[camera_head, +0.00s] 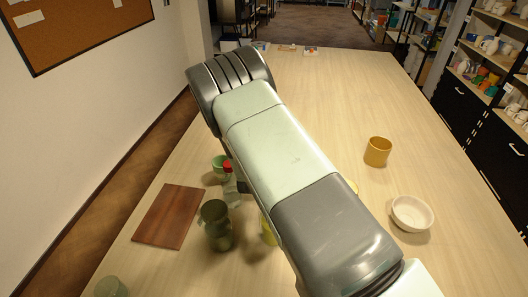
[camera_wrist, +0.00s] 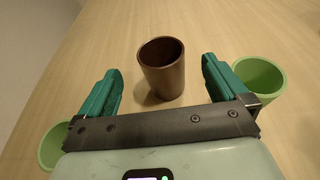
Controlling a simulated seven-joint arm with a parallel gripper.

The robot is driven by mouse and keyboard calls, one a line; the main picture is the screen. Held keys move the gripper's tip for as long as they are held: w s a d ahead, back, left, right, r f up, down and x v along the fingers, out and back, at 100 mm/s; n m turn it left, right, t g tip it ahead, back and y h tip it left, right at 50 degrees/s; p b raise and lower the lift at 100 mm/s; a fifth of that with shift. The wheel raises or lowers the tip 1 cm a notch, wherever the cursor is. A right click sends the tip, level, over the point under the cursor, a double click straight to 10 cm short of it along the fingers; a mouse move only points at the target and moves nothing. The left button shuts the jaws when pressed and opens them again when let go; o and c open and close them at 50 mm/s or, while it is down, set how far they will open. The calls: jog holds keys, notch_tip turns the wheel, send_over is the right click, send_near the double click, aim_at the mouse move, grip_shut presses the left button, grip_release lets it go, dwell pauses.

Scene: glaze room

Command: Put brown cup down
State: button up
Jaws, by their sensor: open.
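The brown cup (camera_wrist: 163,70) stands upright on the table in the wrist view. It is between and a little beyond the two green fingers of my gripper (camera_wrist: 160,86), with a gap on each side. My gripper is open and holds nothing. In the head view my arm covers this spot, and neither the brown cup nor the gripper shows there.
Green cups stand close outside the right finger (camera_wrist: 259,80) and at the left (camera_wrist: 54,144). The head view shows a dark green jar (camera_head: 216,226), a clear bottle with a red cap (camera_head: 229,182), a brown board (camera_head: 168,216), a yellow cup (camera_head: 377,151) and a white bowl (camera_head: 412,213).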

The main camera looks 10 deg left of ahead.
jog(key=shift+v, duration=1.25)
jog(key=s+d+r+m+g+h, duration=0.2)
jog(key=d+r+m+h, duration=0.3)
jog(key=d+r+m, duration=0.45)
jog(key=s+d+r+m+g+h, duration=0.2)
jog(key=d+r+m+h, duration=0.35)
jog(key=d+r, duration=0.65)
jog(key=s+d+r+m+g+y, duration=0.1)
jog(key=s+d+r+m+g, duration=0.15)
jog(key=s+m, duration=0.35)
jog(key=s+d+r+m+g+y, duration=0.1)
jog(key=s+d+r+m+g, duration=0.2)
jog(key=s, duration=0.4)
jog(key=s+d+r+m+g+y, duration=0.1)
jog(key=s+d+r+m+y, duration=0.1)
jog(key=s+r+m, duration=0.4)
jog(key=s+a+r+m+y, duration=0.1)
jog(key=s+a+m+y, duration=0.1)
jog(key=s, duration=0.5)
jog(key=s+a+m+t+y, duration=0.1)
jog(key=s+a+m+y, duration=0.2)
jog(key=s, duration=0.4)
jog(key=shift+a+r+m+y, duration=0.35)
jog(key=shift+a+y, duration=0.4)
jog(key=shift+a, duration=0.5)
